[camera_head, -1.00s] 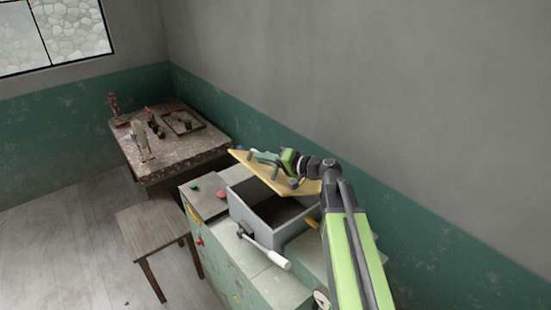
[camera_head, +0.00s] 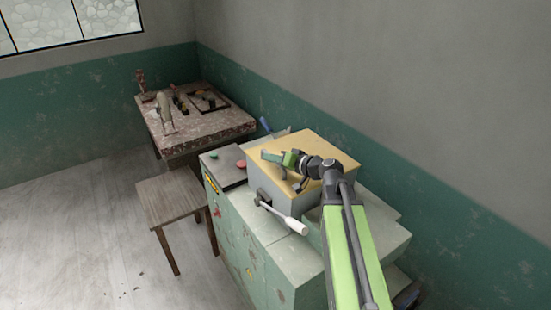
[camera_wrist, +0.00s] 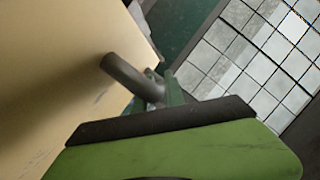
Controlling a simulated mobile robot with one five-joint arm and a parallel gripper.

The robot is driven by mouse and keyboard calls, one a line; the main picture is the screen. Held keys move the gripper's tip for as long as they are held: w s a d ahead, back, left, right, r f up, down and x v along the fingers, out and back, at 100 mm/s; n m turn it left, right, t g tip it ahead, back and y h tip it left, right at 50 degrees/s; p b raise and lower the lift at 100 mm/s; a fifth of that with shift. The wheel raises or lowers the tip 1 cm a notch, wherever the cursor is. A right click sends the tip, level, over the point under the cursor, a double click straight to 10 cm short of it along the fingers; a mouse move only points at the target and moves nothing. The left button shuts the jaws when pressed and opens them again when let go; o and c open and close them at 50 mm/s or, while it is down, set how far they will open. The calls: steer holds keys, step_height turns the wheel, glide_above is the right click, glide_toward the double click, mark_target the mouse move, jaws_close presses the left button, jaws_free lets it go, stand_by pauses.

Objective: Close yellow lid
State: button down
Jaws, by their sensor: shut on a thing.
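The yellow lid (camera_head: 325,150) lies flat over the top of the grey box (camera_head: 284,200) in the head view, covering its opening. My gripper (camera_head: 277,158) is over the lid's left part, reaching in from the right. It is shut on the lid's handle, a grey bar that shows in the wrist view (camera_wrist: 130,75). The pale yellow lid surface also fills the left of the wrist view (camera_wrist: 50,80). The fingertips are partly hidden there by the green gripper body.
The box stands on a worn green cabinet (camera_head: 250,245). A lever with a white grip (camera_head: 295,225) sticks out at the front. A wooden stool (camera_head: 175,200) and a speckled table with tools (camera_head: 205,132) stand at the left. Bare floor lies in front of them.

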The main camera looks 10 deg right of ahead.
steer(key=shift+s+a+f, duration=0.2)
steer(key=shift+s+f, duration=0.05)
steer(key=shift+f, duration=0.15)
steer(key=c, duration=1.4)
jaws_free()
steer(key=shift+d, duration=0.15)
